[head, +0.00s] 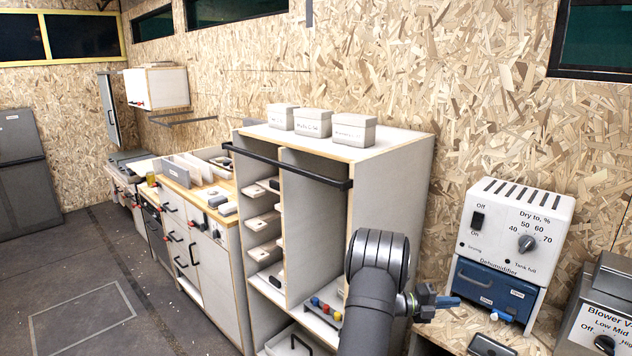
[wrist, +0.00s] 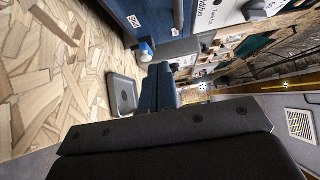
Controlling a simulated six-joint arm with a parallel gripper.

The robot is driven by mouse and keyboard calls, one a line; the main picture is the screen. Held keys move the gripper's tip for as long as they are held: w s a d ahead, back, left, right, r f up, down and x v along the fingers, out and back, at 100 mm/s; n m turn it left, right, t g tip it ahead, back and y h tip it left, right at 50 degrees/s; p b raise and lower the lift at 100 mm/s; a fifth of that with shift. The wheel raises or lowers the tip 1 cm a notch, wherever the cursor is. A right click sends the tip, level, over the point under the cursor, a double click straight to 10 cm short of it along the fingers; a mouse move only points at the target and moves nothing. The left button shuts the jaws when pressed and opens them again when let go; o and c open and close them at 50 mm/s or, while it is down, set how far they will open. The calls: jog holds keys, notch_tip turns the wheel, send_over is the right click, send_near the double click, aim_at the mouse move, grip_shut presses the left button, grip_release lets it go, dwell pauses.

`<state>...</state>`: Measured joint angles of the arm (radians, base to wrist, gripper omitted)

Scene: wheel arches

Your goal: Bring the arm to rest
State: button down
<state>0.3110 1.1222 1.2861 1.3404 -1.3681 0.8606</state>
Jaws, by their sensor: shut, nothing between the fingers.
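My gripper (head: 454,301) is in the lower right of the head view, at the end of my dark arm. It points right, in front of the white and blue dehumidifier (head: 512,245). Its blue fingers show shut and empty in the wrist view (wrist: 162,86). I cannot tell from these frames whether the fingertips touch anything. My arm hides part of the shelf cabinet's right side.
A tall shelf cabinet (head: 392,190) with boxes (head: 354,130) on top stands left of my arm. A grey blower unit (head: 600,325) is at the far right. A wooden counter (head: 200,193) with drawers runs along the wall. The floor (head: 85,255) at left is clear.

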jog(key=shift+w+d, duration=0.4)
jog(key=shift+d, duration=1.35)
jog(key=shift+w+d, duration=0.45)
jog(key=shift+d, duration=1.35)
jog(key=shift+w+d, duration=0.4)
jog(key=shift+d, duration=1.35)
